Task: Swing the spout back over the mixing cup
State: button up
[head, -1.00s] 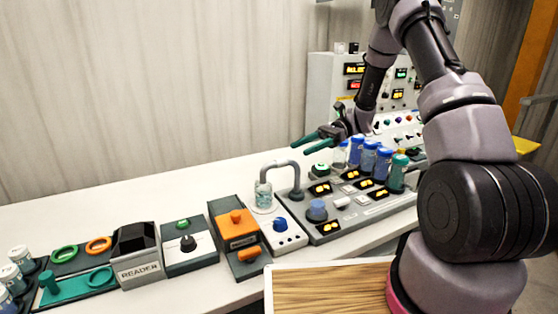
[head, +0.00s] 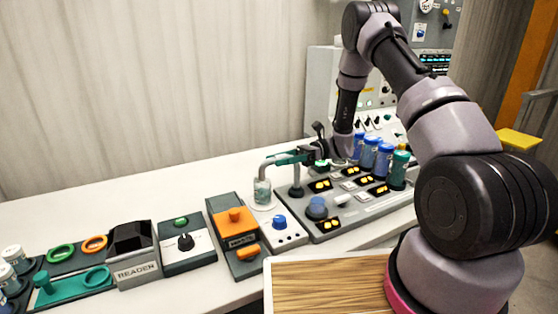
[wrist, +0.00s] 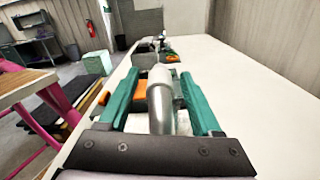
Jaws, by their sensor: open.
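The spout is a grey bent pipe (head: 268,163) on a dark post. In the head view its outer end comes down above the clear mixing cup (head: 262,193), which has teal specks. I cannot tell how exactly it lines up. My gripper (head: 292,157) has green fingers and is open at the top of the spout, covering part of it. In the wrist view the pipe (wrist: 160,100) lies between the two open fingers of my gripper (wrist: 160,76), with a gap visible on the right side. The cup is hidden in the wrist view.
Blue-capped and green-capped jars (head: 384,160) stand right of the spout on a console with lit displays. A blue knob (head: 279,222) is in front of the spout. The rear bench is clear.

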jog(key=shift+a, duration=0.1)
grip_shut()
dwell(1.4)
